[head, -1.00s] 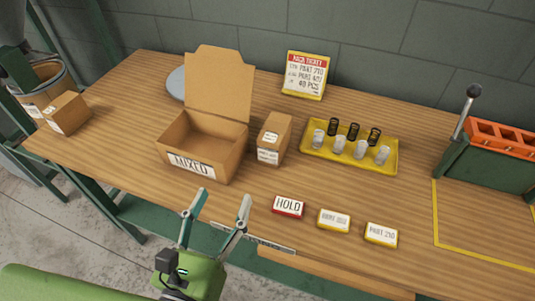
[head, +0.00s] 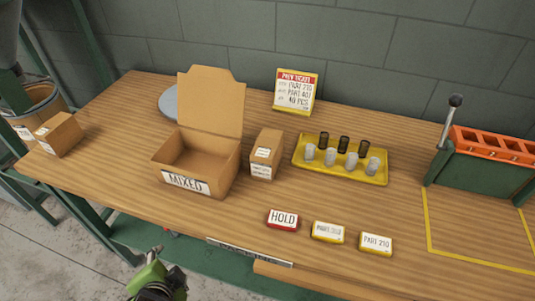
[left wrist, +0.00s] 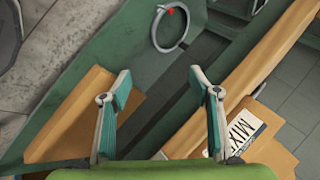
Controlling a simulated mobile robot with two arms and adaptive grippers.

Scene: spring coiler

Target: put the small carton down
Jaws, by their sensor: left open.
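One small brown carton (head: 265,156) stands upright on the table, just right of the open MIXED box (head: 186,182). Another small carton (head: 58,135) sits at the table's left end. My left gripper shows low in the head view, off the table's front edge; its fingers are hard to make out there. In the left wrist view my left gripper (left wrist: 160,76) has its two fingers apart, with nothing between them. It is clear of both cartons. The MIXED box (left wrist: 243,130) shows at the right of that view. My right gripper is not in view.
A yellow tray (head: 377,176) holds several dark and pale springs or cups. HOLD (head: 283,220) and part labels (head: 328,232) lie in front. A ticket sign (head: 296,91) stands behind. An orange-topped rack (head: 485,165) is at right. Bare wood lies left of the MIXED box.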

